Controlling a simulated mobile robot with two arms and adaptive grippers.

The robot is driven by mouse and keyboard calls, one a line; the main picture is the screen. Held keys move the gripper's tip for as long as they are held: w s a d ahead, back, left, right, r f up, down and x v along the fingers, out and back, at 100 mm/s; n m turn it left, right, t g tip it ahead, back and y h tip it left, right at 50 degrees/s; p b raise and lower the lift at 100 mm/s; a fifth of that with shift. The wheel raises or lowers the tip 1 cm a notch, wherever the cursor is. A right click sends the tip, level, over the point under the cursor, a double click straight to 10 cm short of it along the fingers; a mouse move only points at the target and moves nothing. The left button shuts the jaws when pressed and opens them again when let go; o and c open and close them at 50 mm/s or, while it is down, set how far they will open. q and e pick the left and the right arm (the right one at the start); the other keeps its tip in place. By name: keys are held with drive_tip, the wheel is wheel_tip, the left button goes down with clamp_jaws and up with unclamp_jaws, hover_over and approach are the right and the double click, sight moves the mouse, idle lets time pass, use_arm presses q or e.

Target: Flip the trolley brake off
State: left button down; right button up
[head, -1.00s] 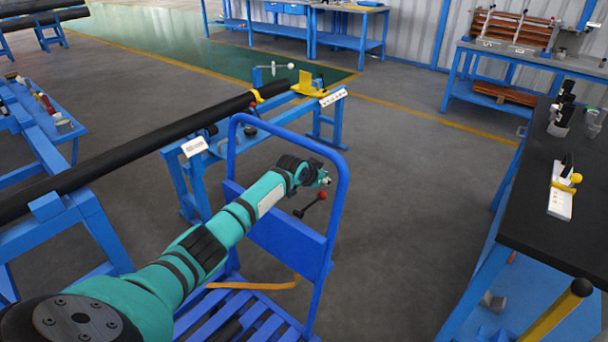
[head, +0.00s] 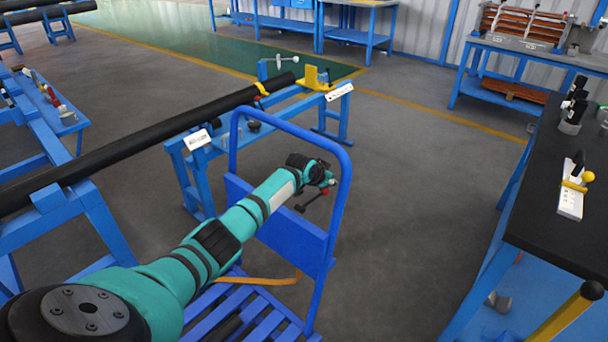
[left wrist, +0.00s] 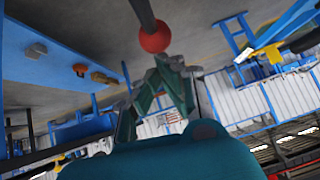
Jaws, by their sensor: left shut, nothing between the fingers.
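The blue trolley (head: 335,240) stands in the middle of the head view, with an upright hoop handle, a blue panel and a slatted deck. Its brake lever, a dark rod with a red ball (head: 325,190), sticks out by the panel; it also shows in the left wrist view (left wrist: 155,37). My left gripper (head: 331,182) is shut and empty, right beside the ball. In the left wrist view its fingertips (left wrist: 165,68) sit just below the ball; whether they touch it I cannot tell. My right gripper is out of view.
A black pipe (head: 130,140) lies on blue stands at the left. A dark-topped bench (head: 540,225) with a yellow-ball clamp (head: 588,177) stands at the right. An orange strap (head: 265,281) crosses the trolley. Grey floor (head: 420,220) is clear between trolley and bench.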

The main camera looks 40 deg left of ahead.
use_arm(q)
drive_tip(key=shift+s, duration=0.15)
drive_tip(key=v, duration=1.1)
drive_tip(key=shift+s+r, duration=0.2)
drive_tip(key=shift+r, duration=0.1)
